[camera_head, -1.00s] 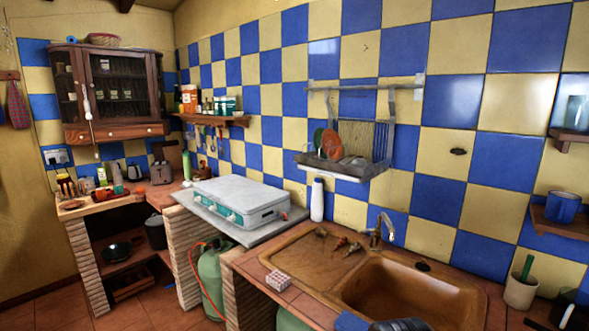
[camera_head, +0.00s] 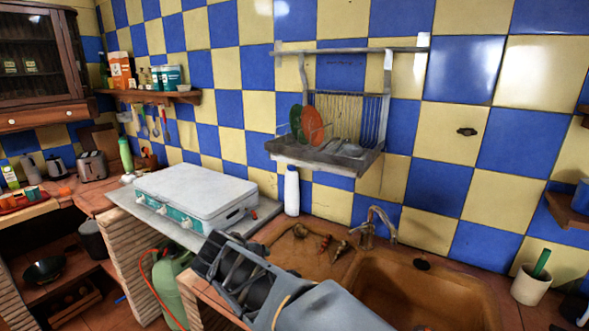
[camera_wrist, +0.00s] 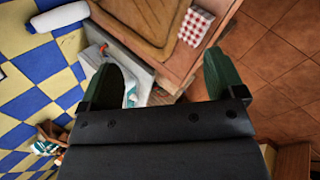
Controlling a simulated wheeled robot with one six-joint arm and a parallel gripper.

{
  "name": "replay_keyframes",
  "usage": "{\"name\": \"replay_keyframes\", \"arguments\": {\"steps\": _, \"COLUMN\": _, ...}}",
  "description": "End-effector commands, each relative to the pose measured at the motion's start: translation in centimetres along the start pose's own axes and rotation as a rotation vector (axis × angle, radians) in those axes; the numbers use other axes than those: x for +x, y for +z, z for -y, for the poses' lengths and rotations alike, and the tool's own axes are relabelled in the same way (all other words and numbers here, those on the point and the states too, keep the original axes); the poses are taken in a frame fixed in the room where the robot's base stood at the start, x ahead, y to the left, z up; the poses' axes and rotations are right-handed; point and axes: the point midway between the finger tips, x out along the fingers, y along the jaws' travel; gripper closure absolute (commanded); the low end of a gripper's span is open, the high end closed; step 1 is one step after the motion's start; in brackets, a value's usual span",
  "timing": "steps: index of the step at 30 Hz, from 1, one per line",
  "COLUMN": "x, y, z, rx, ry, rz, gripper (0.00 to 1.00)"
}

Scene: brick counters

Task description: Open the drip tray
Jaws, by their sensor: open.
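The grey metal drip tray (camera_head: 318,161) sits at the bottom of the dish rack (camera_head: 378,115) on the blue and yellow tiled wall. A green plate (camera_head: 296,123) and an orange plate (camera_head: 313,124) stand upright in the rack above it. My gripper (camera_wrist: 168,75) is open and empty in the wrist view, with its two dark green fingers spread. In the head view my gripper is over the front of the counter, below and to the left of the tray. The wrist view does not show the tray.
A white bottle (camera_head: 291,191) stands below the rack. The grey stove (camera_head: 195,192) is to the left. The brown sink (camera_head: 420,285) with its tap (camera_head: 373,225) is at right. The wrist view shows a red-and-white box (camera_wrist: 195,26) and tiled floor (camera_wrist: 285,60).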

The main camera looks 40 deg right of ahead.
Motion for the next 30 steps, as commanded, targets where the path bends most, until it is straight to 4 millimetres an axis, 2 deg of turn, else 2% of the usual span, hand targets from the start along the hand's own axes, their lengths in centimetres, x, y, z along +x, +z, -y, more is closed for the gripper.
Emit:
{"name": "replay_keyframes", "arguments": {"steps": 1, "x": 0.5, "y": 0.6, "z": -2.6, "rx": -0.135, "ry": 0.076, "rz": 0.077, "gripper": 0.07}}
{"name": "replay_keyframes", "arguments": {"steps": 3, "x": 0.8, "y": 1.4, "z": -6.1, "rx": -0.328, "ry": 0.175, "rz": 0.192, "gripper": 0.0}}
{"name": "replay_keyframes", "arguments": {"steps": 6, "x": 0.6, "y": 2.3, "z": -10.8, "rx": -0.577, "ry": 0.286, "rz": 0.364, "gripper": 0.0}}
{"name": "replay_keyframes", "arguments": {"steps": 9, "x": 0.2, "y": 2.8, "z": -14.7, "rx": -0.782, "ry": 0.361, "rz": 0.528, "gripper": 0.0}}
{"name": "replay_keyframes", "arguments": {"steps": 12, "x": -0.3, "y": 3.0, "z": -17.6, "rx": -0.936, "ry": 0.405, "rz": 0.669, "gripper": 0.0}}
{"name": "replay_keyframes", "arguments": {"steps": 15, "x": -0.8, "y": 3.0, "z": -19.5, "rx": -1.04, "ry": 0.43, "rz": 0.77, "gripper": 0.0}}
{"name": "replay_keyframes", "arguments": {"steps": 20, "x": -0.9, "y": 3.3, "z": -21.4, "rx": -1.119, "ry": 0.444, "rz": 0.855, "gripper": 0.0}}
{"name": "replay_keyframes", "arguments": {"steps": 30, "x": 2.5, "y": 5.6, "z": -25.8, "rx": -1.131, "ry": 0.441, "rz": 0.869, "gripper": 0.0}}
